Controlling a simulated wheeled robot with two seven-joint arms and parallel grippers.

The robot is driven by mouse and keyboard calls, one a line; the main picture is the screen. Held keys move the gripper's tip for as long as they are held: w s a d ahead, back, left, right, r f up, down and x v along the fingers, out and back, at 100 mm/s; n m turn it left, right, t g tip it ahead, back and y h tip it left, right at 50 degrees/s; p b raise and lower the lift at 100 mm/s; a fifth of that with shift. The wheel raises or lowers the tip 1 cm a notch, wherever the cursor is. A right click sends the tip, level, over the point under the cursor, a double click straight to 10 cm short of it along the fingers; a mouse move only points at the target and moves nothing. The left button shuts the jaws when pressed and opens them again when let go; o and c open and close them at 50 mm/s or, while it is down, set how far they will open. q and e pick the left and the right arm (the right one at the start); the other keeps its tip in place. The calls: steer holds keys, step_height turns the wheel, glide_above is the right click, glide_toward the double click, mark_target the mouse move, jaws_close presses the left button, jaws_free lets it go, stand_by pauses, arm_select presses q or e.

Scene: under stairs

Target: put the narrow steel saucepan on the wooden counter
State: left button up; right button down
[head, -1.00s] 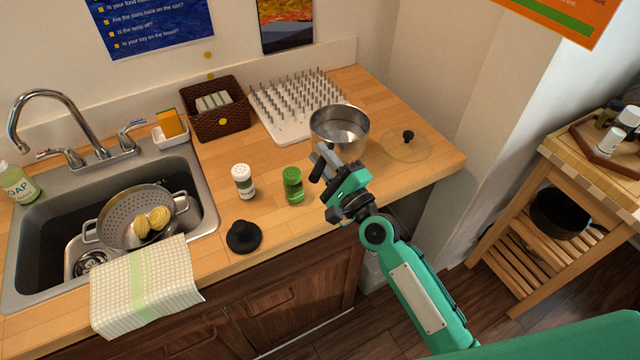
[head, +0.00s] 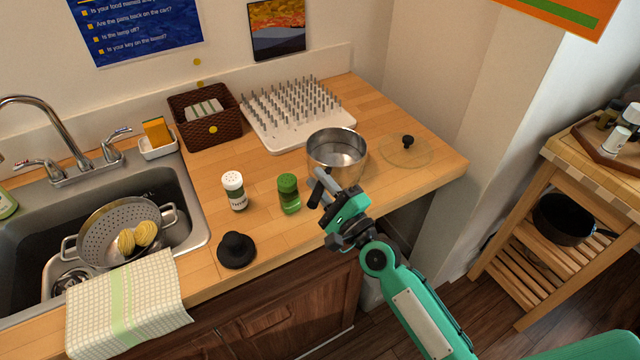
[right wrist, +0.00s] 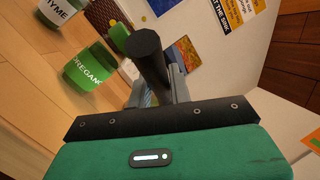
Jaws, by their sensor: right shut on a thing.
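The narrow steel saucepan (head: 337,146) is upright at the right part of the wooden counter (head: 415,186), between the green-capped jar and the glass lid. Whether its base touches the counter is hard to tell, as the gripper hides part of it. My right gripper (head: 321,186) is at its near side, shut on its handle. In the right wrist view the dark round handle (right wrist: 150,60) stands between the fingers (right wrist: 160,88). My left gripper is not in view.
A green-capped oregano jar (head: 288,194) stands close left of my right gripper, with a thyme shaker (head: 234,190) and a black knob-shaped object (head: 237,250) beyond. A peg rack (head: 290,115) is behind; a glass lid (head: 407,152) lies right. A dark pan (head: 562,220) sits on the cart.

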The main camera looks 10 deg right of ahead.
steer(key=c, duration=1.3)
jaws_free()
steer(key=shift+f, duration=0.15)
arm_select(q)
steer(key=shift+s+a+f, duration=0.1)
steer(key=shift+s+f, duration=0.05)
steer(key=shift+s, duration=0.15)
arm_select(e)
steer(key=b+v, duration=0.1)
steer(key=v, duration=0.2)
steer(key=shift+f, duration=0.1)
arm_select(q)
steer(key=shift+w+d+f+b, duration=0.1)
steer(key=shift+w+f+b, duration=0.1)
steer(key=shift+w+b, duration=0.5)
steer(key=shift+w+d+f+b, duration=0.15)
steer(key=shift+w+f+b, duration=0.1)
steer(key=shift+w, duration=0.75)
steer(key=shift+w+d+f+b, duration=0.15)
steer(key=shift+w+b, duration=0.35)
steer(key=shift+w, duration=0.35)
arm_select(e)
steer(key=shift+v, duration=4.4)
